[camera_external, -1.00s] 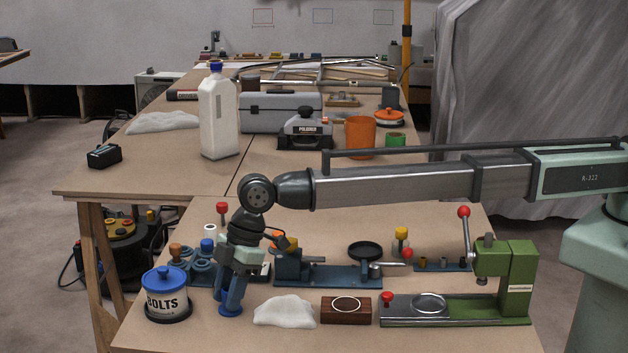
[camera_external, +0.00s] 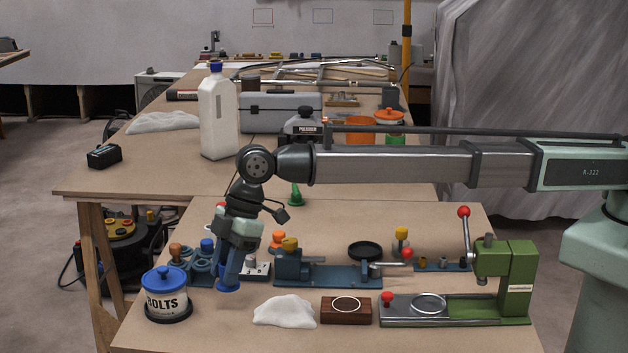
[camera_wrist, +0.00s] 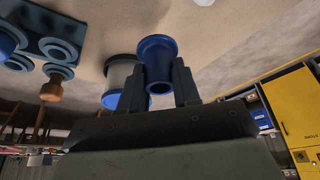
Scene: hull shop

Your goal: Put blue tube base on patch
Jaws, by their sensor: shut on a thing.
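The blue tube base (camera_external: 228,286) is a short blue flanged tube. My gripper (camera_external: 231,268) is shut on it and holds it tilted above the table, just right of the bolts tin. In the wrist view the blue tube base (camera_wrist: 157,62) sits between the two dark fingers of my gripper (camera_wrist: 160,85), with its open round end showing. A white, flat, lumpy patch (camera_external: 284,311) lies on the table to the right of and nearer than my gripper. I cannot tell whether this is the patch named in the task.
The bolts tin (camera_external: 167,298) with a blue lid stands left of my gripper. A wooden block (camera_external: 346,313) with a white ring and a green press (camera_external: 505,285) stand to the right. A blue vise-like fixture (camera_external: 330,275) lies behind the white patch.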

